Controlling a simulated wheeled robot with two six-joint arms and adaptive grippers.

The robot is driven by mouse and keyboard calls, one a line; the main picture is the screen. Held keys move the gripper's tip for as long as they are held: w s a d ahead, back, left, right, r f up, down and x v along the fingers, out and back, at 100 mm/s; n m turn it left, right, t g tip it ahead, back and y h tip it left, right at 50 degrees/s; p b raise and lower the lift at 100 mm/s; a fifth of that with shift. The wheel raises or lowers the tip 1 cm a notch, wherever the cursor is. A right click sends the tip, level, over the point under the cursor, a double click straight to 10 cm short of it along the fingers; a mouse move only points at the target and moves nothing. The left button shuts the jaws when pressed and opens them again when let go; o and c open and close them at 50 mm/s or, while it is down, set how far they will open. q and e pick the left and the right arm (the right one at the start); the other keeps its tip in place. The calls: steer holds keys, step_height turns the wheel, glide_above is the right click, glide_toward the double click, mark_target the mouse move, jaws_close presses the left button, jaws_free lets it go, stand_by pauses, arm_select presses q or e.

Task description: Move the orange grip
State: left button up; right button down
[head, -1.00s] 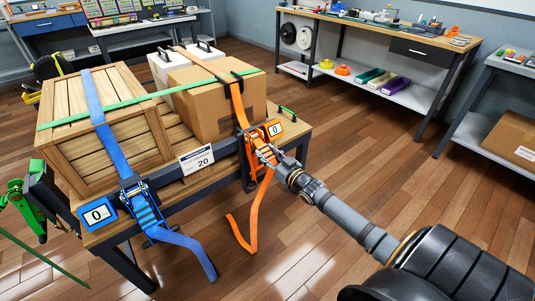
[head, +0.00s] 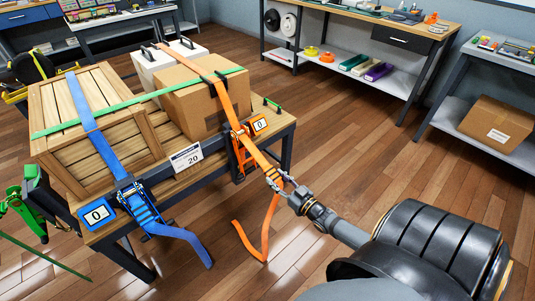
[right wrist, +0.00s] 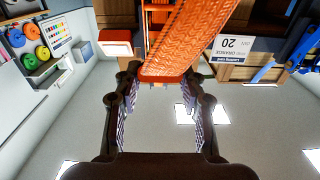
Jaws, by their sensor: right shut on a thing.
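An orange strap (head: 229,95) runs over the cardboard box (head: 200,105) down to the orange ratchet (head: 239,150) at the table's front edge. A long orange piece, which I take as the orange grip (head: 261,162), reaches out from the ratchet towards me. My right gripper (head: 283,187) is shut on its outer end, beyond the table edge. In the right wrist view the textured orange piece (right wrist: 190,38) ends between my fingers (right wrist: 162,85). The loose orange tail (head: 246,240) hangs below. A display (head: 260,124) by the ratchet reads 0. My left gripper is out of view.
A blue ratchet (head: 137,200) with its blue strap over a wooden crate (head: 95,120) is at the left, beside another display (head: 97,214) reading 0. A green ratchet (head: 28,212) is at the far left. The floor (head: 330,140) towards the shelves is clear.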

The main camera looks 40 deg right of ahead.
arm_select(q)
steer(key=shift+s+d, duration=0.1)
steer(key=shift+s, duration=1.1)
arm_select(e)
steer(key=s+f, duration=0.3)
steer(key=s, duration=0.3)
steer(key=shift+d, duration=0.25)
steer(key=shift+f, duration=0.1)
steer(key=c, duration=1.2)
jaws_free()
steer(key=o, duration=0.4)
steer(key=shift+w, duration=0.2)
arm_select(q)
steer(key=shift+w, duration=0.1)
arm_select(e)
steer(key=shift+a, duration=0.1)
steer(key=s, duration=0.8)
steer(key=s+d, duration=0.1)
steer(key=s, duration=0.3)
